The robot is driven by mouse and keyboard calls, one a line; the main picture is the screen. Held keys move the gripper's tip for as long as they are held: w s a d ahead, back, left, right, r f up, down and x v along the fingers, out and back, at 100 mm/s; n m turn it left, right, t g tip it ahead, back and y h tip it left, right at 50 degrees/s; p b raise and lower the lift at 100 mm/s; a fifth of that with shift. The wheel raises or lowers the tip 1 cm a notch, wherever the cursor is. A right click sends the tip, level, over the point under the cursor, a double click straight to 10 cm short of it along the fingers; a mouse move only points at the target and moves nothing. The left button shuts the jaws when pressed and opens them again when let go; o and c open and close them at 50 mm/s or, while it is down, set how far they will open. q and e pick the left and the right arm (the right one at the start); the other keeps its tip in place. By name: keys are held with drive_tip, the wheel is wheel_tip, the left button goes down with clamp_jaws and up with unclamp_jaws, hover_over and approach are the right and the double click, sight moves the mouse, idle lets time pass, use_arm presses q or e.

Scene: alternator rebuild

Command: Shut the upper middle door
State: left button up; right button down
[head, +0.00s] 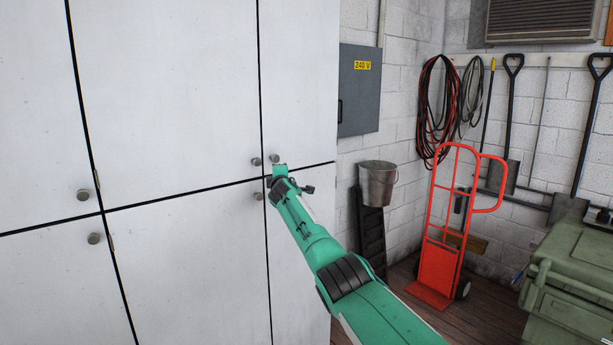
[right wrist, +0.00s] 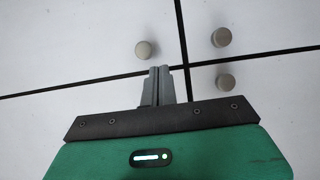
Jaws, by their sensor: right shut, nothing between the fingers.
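The upper middle door (head: 165,90) is a flat pale grey panel in the head view and looks flush with the doors around it. Its round knob (head: 257,161) sits at its lower right corner; it also appears in the right wrist view (right wrist: 144,49). My right gripper (head: 279,169) is shut and empty, in front of the crossing of the door seams. In the right wrist view its fingertips (right wrist: 159,70) are just below and right of that knob. Whether they touch the door I cannot tell. My left gripper is not in view.
Neighbouring knobs sit close by: the upper right door's knob (right wrist: 221,37) and a lower one (right wrist: 226,81). Right of the cabinet are a grey electrical box (head: 360,90), a metal bucket (head: 378,184), a red hand truck (head: 437,270) and a green container (head: 570,290).

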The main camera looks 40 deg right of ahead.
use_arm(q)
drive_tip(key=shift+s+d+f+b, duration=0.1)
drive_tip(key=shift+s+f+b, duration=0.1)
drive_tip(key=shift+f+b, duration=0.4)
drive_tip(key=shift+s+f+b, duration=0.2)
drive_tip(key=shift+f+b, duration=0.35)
use_arm(e)
drive_tip(key=s+d, duration=0.6)
drive_tip(key=s, duration=0.1)
drive_tip(key=shift+s+d, duration=0.25)
